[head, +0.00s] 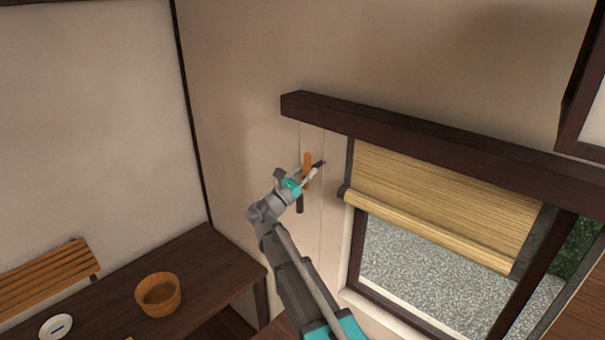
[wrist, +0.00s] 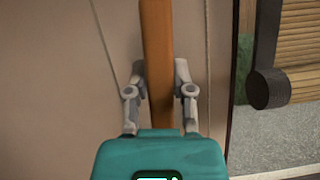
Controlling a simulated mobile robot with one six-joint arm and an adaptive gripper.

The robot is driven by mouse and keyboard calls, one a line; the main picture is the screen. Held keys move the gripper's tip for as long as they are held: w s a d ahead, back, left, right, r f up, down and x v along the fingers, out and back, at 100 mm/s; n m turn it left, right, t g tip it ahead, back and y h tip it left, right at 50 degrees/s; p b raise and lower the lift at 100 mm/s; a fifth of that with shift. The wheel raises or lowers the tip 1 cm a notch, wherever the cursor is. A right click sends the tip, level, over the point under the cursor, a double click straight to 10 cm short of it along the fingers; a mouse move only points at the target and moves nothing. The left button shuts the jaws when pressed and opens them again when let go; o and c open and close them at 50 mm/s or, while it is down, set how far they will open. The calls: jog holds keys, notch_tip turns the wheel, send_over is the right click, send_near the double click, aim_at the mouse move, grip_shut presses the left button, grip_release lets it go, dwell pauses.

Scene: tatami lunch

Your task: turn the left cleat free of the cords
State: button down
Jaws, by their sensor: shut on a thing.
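The orange-brown wooden cleat (head: 307,159) is mounted on the wall left of the window and stands nearly upright. In the wrist view the cleat (wrist: 156,35) runs up between the two grey fingers of my gripper (wrist: 160,70), which is shut on it. My gripper (head: 306,174) reaches up to it from below in the head view. One thin cord (wrist: 102,45) runs down the wall left of the cleat and another cord (wrist: 208,55) runs on its right. Both look apart from the cleat where they show. The cleat's lower part is hidden behind my gripper.
A bamboo blind (head: 440,195) hangs half rolled in the window on the right, under a dark beam (head: 430,135). A dark table (head: 205,270) with a wooden tub (head: 158,295) and a white dish (head: 56,328) stands at the lower left.

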jog(key=shift+n+t+y, duration=0.3)
jog(key=shift+n+t, duration=0.1)
jog(key=shift+n, duration=0.6)
jog(key=shift+c, duration=2.4)
grip_release()
jog(key=shift+w+a, duration=0.1)
